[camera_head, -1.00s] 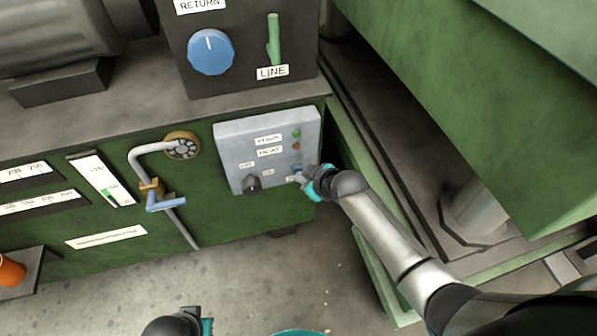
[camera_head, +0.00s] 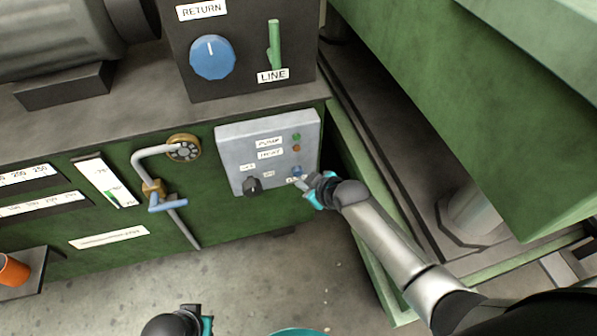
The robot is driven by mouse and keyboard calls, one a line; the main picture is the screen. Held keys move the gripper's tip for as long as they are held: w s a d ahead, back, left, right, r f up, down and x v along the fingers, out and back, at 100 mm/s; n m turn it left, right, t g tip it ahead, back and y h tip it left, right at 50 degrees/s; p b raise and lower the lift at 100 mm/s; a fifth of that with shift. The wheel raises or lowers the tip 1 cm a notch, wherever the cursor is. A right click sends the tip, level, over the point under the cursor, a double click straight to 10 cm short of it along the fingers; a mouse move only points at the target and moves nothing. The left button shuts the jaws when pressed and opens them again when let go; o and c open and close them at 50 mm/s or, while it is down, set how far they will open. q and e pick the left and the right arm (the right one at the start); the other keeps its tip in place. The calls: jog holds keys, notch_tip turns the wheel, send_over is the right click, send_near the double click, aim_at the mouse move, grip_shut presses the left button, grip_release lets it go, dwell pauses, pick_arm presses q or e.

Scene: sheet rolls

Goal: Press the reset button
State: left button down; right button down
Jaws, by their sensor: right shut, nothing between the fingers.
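The grey control panel (camera_head: 230,147) is on the green machine front. A small blue button (camera_head: 297,171) sits at its lower right, above a small label that is partly hidden by my gripper. I cannot read that label. My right gripper (camera_head: 299,184) is shut and empty, its tip just below the blue button and close to the panel face. The button's top shows clear of the fingers. Only a teal and black part of my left gripper (camera_head: 206,325) shows at the bottom edge; its fingers cannot be made out.
A black knob (camera_head: 252,186) is at the panel's lower left, with green and orange lamps (camera_head: 296,142) at its upper right. A pipe with a blue-handled valve (camera_head: 167,206) stands left of the panel. An orange cup (camera_head: 13,270) is at far left. Open floor lies below.

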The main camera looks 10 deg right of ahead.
jog(key=shift+s, duration=0.1)
